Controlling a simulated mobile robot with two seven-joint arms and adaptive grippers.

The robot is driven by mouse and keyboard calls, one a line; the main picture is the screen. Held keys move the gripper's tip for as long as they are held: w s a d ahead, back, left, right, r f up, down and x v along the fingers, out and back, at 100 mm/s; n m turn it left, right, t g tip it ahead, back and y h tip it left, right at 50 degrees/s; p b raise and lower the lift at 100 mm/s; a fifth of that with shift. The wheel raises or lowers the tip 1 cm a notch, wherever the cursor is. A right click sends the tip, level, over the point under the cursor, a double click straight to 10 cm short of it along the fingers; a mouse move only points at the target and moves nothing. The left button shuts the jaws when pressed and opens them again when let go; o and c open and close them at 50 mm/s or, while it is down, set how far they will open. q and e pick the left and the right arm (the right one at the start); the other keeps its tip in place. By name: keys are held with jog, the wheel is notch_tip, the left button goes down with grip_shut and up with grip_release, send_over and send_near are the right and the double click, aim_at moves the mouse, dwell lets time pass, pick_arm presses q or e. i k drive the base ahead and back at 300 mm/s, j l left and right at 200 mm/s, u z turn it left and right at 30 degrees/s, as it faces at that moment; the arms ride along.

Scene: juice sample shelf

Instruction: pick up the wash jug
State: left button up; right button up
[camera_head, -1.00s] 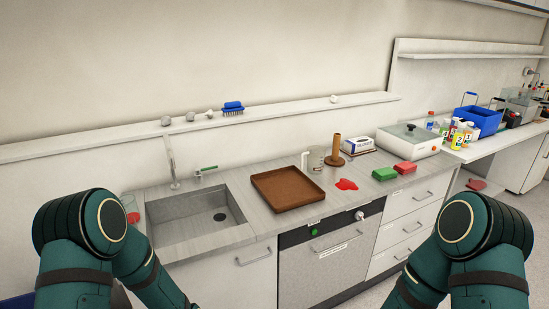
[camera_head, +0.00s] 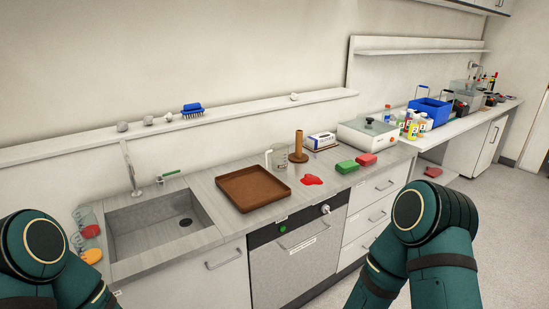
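A clear jug with a pale handle (camera_head: 280,157), which looks like the wash jug, stands upright on the counter. It is just behind the brown tray (camera_head: 252,186) and left of a brown upright roll holder (camera_head: 298,148). Both of my arms reach in at the bottom of the view, but their grippers are below the frame. Neither gripper shows near the jug.
The sink (camera_head: 155,222) is left of the tray, with glass jars (camera_head: 84,218) beside it. A white boxy device (camera_head: 367,133) stands behind the sponges.

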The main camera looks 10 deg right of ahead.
aim_at(279, 152)
jog(key=i+l, duration=0.65)
jog(key=l, duration=0.3)
jog(key=i+l, duration=0.65)
jog(key=l, duration=0.25)
